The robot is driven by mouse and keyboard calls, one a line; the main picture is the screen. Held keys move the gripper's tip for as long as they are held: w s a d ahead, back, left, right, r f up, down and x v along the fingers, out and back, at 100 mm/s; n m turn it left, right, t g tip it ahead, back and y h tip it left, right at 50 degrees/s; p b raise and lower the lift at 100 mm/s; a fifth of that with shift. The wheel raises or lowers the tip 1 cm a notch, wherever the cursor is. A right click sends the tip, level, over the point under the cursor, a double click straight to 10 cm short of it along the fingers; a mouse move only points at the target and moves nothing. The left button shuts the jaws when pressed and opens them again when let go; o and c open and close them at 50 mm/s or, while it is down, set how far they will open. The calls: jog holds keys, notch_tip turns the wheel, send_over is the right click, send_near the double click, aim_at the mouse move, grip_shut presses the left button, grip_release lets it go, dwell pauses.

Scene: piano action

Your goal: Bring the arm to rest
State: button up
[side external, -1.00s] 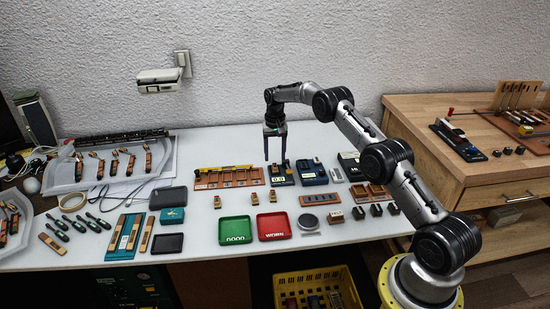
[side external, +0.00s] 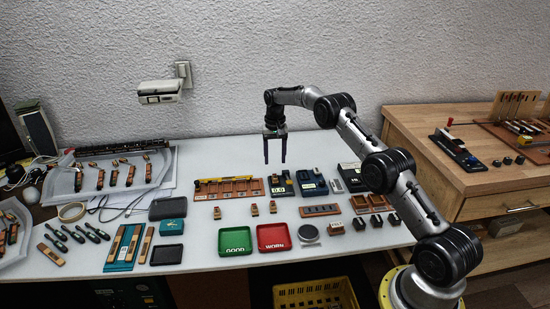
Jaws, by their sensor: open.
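My gripper (side external: 275,150) hangs pointing down above the back middle of the white table (side external: 370,255). Its two dark fingers are apart, with nothing between them.
A wooden tray with a yellow bar (side external: 230,187) and gauges (side external: 283,187) stand below my gripper. The green GOOD tray (side external: 235,240) and red WORN tray (side external: 273,237) lie in front. A wooden bench (side external: 440,180) stands right, and a yellow crate (side external: 315,297) below.

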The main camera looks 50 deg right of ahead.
jog(key=w+a+r+t, duration=0.2)
jog(key=a+r, duration=0.2)
jog(key=r, duration=0.9)
jog(key=s+a+r+n+t, duration=0.1)
jog(key=s+a+r+n, duration=0.1)
jog(key=s+a+r, duration=0.7)
jog(key=s+a+r+n+t, duration=0.15)
jog(key=s+a+r, duration=0.3)
jog(key=r, duration=0.75)
jog(key=s+a+r+n+t, duration=0.1)
jog(key=s+a, duration=0.2)
jog(key=s, duration=0.5)
jog(key=s+a+r+n+t, duration=0.1)
jog(key=s+a, duration=0.3)
jog(key=s, duration=0.4)
jog(key=s+a+f+n, duration=0.1)
jog(key=s+f+n, duration=0.2)
jog(key=s+f, duration=1)
jog(key=shift+s+a+f+g, duration=0.2)
jog(key=shift+s+g, duration=0.15)
jog(key=shift+g, duration=0.1)
